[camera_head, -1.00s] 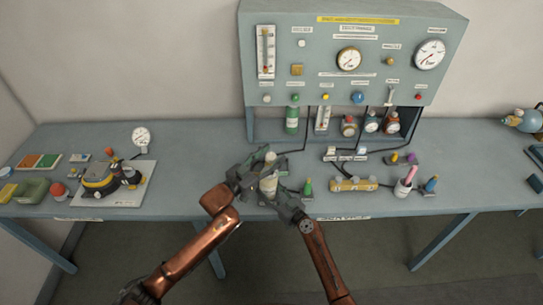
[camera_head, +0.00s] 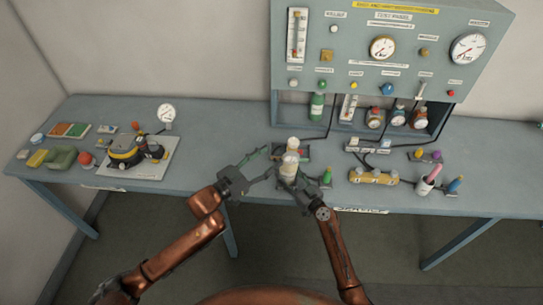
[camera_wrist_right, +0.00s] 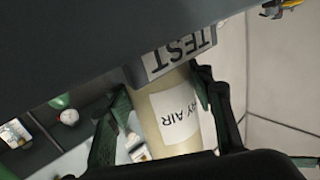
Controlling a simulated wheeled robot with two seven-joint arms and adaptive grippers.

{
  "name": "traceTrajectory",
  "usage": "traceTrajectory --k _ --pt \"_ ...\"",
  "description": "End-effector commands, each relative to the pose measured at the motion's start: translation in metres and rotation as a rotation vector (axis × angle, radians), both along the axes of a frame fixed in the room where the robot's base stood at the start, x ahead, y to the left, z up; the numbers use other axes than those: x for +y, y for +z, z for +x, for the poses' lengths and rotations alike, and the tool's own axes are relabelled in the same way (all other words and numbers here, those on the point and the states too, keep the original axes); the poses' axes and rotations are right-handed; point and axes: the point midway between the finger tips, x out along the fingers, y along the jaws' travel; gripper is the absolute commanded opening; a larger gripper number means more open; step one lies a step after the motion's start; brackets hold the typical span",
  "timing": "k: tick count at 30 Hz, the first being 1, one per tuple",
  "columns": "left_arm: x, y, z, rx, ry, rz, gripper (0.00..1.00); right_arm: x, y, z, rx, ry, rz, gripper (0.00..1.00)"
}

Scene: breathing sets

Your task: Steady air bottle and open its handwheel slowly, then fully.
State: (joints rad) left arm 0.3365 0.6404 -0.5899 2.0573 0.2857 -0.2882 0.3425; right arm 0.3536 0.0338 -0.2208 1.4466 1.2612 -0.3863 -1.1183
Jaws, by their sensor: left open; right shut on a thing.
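The air bottle (camera_head: 290,166) is a cream cylinder standing at the front of the bench, upright as far as I can tell. A pale round part (camera_head: 293,143) shows at its top; I cannot tell if this is the handwheel. My right gripper (camera_head: 294,180) is shut on the bottle from the front. In the right wrist view the bottle (camera_wrist_right: 172,112) lies between the right fingers (camera_wrist_right: 160,122), with a label ending in "AIR". My left gripper (camera_head: 267,164) is open and empty, just left of the bottle, its fingers pointing towards it.
A green cone-like item (camera_head: 326,177) stands close right of the bottle, with a yellow block (camera_head: 374,177) beyond. A gauge panel (camera_head: 400,60) rises behind. A board with a yellow-black device (camera_head: 124,150) lies to the left. The bench between it and my left gripper is clear.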

Motion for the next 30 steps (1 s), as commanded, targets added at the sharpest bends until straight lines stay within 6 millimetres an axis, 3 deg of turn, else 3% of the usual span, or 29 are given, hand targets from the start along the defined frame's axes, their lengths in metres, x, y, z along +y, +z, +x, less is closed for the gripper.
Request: traceTrajectory --k 3,4,9,12,23,30 --pt "0.0 0.0 0.0 0.0 0.0 0.0 0.47 -0.001 0.001 0.001 -0.003 -0.002 0.0 0.0" --pt "0.0 0.0 0.0 0.0 0.0 0.0 0.47 -0.001 0.001 0.001 -0.003 -0.002 0.0 0.5" --pt "0.0 0.0 0.0 0.0 0.0 0.0 0.47 -0.001 0.001 0.0 -0.001 -0.001 0.0 0.62" --pt "0.0 0.0 0.0 0.0 0.0 0.0 0.47 0.0 0.001 0.0 -0.001 -0.001 0.0 0.68" --pt "0.0 0.0 0.0 0.0 0.0 0.0 0.47 -0.004 0.0 -0.004 -0.001 -0.001 -0.001 0.68" --pt "0.0 0.0 0.0 0.0 0.0 0.0 0.47 -0.031 -0.002 -0.036 0.0 -0.003 -0.004 0.68"
